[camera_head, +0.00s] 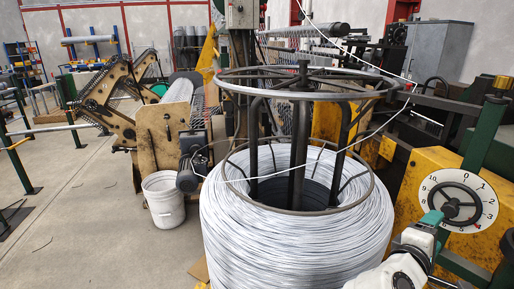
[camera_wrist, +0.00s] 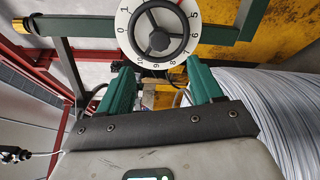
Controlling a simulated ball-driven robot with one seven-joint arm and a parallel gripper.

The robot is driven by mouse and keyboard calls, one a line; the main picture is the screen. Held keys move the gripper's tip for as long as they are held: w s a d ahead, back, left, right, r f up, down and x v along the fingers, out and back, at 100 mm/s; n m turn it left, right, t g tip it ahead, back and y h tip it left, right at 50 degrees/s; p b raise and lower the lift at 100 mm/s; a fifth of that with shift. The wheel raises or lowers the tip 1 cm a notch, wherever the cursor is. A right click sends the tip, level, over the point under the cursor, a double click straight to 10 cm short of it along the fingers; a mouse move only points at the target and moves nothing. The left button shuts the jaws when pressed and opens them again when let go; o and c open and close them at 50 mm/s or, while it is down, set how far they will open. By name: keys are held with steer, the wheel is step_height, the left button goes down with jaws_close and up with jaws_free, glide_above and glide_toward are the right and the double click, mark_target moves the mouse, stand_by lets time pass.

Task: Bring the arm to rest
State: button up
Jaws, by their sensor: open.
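My gripper (camera_wrist: 160,70) is open and empty, its two green fingers apart with nothing between them. In the head view my arm comes in at the bottom right, and the teal end of my gripper (camera_head: 432,218) shows just left of a white numbered dial (camera_head: 486,208). The dial has a dark handwheel (camera_head: 457,203) at its centre. In the wrist view the handwheel (camera_wrist: 158,38) lies beyond the fingertips, near the top. I cannot tell the gap between fingers and dial.
A large coil of pale wire (camera_head: 270,245) on a dark reel frame stands close left of my arm. A yellow machine housing (camera_head: 420,190) is behind the dial. A white bucket (camera_head: 164,202) stands on the floor. Open floor (camera_head: 75,220) lies at left.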

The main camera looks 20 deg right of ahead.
steer(key=s+a+f+m+y, duration=0.25)
steer(key=a+f+y, duration=0.25)
steer(key=f, duration=0.4)
steer(key=s+a+f+m+y, duration=0.25)
steer(key=a+f+y, duration=0.2)
steer(key=f, duration=0.55)
steer(key=s+a+f+g+y, duration=0.1)
steer(key=s+a+f+y, duration=0.2)
steer(key=a, duration=0.4)
steer(key=s+a+f+g+y, duration=0.1)
steer(key=s+a+f+y, duration=0.3)
steer(key=s+a, duration=0.3)
steer(key=shift+a+f+m+g+p, duration=0.3)
steer(key=shift+a+f+m+p, duration=0.1)
steer(key=shift+f, duration=0.25)
steer(key=shift+y, duration=0.25)
